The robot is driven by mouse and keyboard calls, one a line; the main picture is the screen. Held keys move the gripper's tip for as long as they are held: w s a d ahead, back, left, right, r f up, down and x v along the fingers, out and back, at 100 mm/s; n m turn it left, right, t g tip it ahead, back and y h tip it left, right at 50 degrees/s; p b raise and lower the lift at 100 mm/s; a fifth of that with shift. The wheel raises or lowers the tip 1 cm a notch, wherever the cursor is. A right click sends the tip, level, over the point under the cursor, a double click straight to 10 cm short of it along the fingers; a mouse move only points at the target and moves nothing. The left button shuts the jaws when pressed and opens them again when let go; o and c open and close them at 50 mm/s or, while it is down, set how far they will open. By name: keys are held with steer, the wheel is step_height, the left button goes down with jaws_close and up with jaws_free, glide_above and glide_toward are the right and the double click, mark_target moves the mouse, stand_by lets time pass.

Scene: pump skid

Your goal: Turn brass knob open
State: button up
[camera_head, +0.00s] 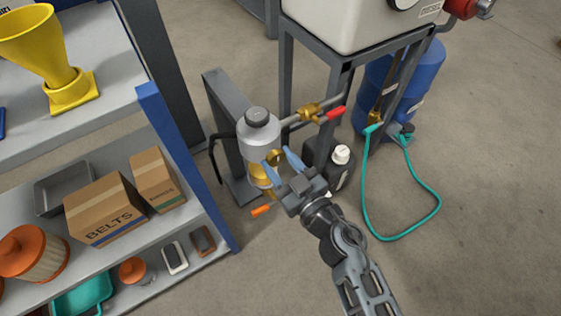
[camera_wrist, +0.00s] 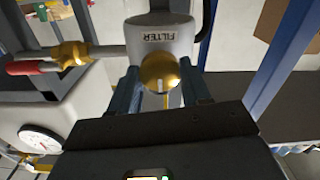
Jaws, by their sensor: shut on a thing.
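The brass knob (camera_wrist: 160,72) is a round golden knob below the FILTER label on the grey filter housing (camera_wrist: 160,38). In the head view the knob (camera_head: 275,157) shows at the lower side of the housing (camera_head: 259,135). My gripper (camera_head: 279,164) reaches it from the lower right, with blue fingers on either side. In the wrist view my gripper (camera_wrist: 160,92) has one finger at each side of the knob, and it is shut on the knob. A pale mark runs down the knob's face.
A pipe with a brass valve and red handle (camera_head: 335,113) runs right from the housing. An orange-handled part (camera_head: 262,211) sits below. A black bottle (camera_head: 340,165) stands right. A shelf with boxes (camera_head: 107,208) fills the left. Floor at right is clear beyond the teal hose (camera_head: 418,237).

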steer(key=c, duration=0.4)
steer(key=shift+o, duration=0.2)
steer(key=shift+n, duration=0.4)
steer(key=n+p, duration=0.1)
steer(key=n, duration=0.1)
steer(key=shift+n, duration=0.4)
steer(key=n, duration=0.4)
steer(key=shift+n+p, duration=0.3)
steer(key=n, duration=0.4)
steer(key=shift+f+n, duration=0.15)
steer(key=shift+n, duration=0.15)
steer(key=n+b, duration=0.1)
steer(key=n, duration=0.4)
